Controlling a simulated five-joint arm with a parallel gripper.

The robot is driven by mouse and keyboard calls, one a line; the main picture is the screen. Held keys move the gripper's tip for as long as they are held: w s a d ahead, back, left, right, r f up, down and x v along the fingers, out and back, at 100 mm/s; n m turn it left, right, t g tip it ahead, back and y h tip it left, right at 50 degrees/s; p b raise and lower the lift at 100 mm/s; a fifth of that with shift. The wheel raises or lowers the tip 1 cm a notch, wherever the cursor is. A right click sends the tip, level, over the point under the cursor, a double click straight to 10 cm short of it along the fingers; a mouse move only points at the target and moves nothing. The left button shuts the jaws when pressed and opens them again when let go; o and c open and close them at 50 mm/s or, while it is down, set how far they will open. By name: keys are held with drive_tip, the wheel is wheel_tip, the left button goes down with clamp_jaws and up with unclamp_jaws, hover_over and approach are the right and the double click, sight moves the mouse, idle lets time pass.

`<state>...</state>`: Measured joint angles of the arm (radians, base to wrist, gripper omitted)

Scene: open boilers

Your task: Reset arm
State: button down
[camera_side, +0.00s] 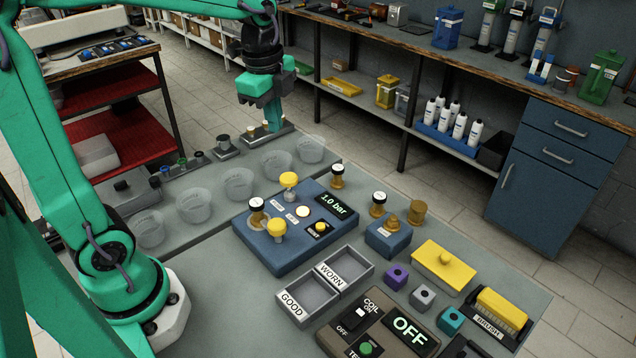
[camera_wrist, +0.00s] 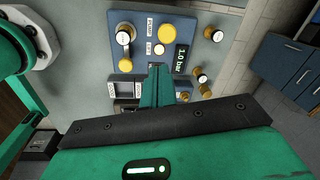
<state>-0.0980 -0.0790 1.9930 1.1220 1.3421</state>
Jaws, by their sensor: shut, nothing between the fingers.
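My green arm reaches over the back of the bench in the side view. My gripper (camera_side: 274,120) points down near the far end of the bench, close to a row of small fittings and clear cups. In the wrist view my gripper (camera_wrist: 158,70) shows its green fingers together with nothing between them. Beyond the fingertips in that view lies the blue boiler panel (camera_wrist: 140,30), which reads 1.0 bar.
Several clear cups (camera_side: 239,183) line the bench's left side. Grey GOOD (camera_side: 321,313) and WORN (camera_side: 364,259) trays stand in front of the panel. A yellow block (camera_side: 443,267), a brush (camera_side: 495,318) and an OFF display (camera_side: 409,332) are at right. Floor lies behind the bench.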

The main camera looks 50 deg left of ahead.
drive_tip(key=s+d+n+t, duration=0.3)
drive_tip(key=s+n+t, duration=0.1)
drive_tip(key=s+n, duration=0.8)
drive_tip(key=shift+s+d+r+n, duration=0.25)
drive_tip(key=shift+s+n, duration=0.15)
drive_tip(key=shift+n, duration=0.7)
